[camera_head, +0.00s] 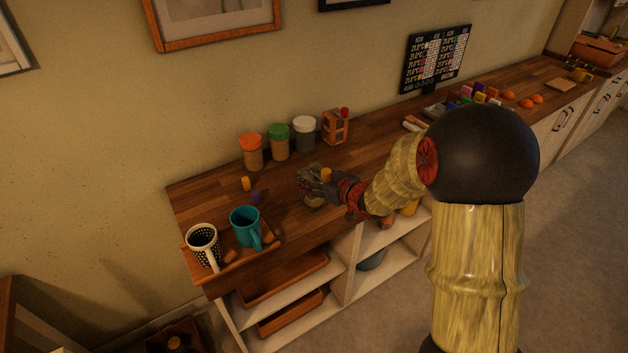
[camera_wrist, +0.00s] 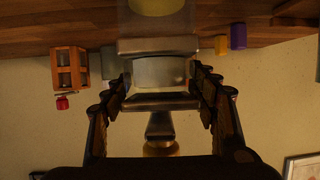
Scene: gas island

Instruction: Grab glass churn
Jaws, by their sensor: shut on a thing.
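The glass churn (camera_wrist: 160,72) is between the fingers of my gripper (camera_wrist: 158,92) in the wrist view, which looks upside down. It has a clear greyish body, a yellow part at its far end and a yellowish knob on a narrow stem. In the head view my gripper (camera_head: 318,184) is over the wooden counter and shut around the churn. The yellow lower part of the churn (camera_head: 313,203) shows below the fingers and its knob (camera_head: 326,174) above them. The fingers hide most of its body there. I cannot tell whether its base touches the counter.
Jars with orange (camera_head: 251,139), green (camera_head: 279,132) and white lids (camera_head: 304,121) stand behind, beside an orange lantern-like box (camera_head: 335,128). A teal mug (camera_head: 245,225) and a dotted mug (camera_head: 203,243) stand front left. Small yellow (camera_head: 246,184) and purple (camera_head: 256,197) pieces lie near.

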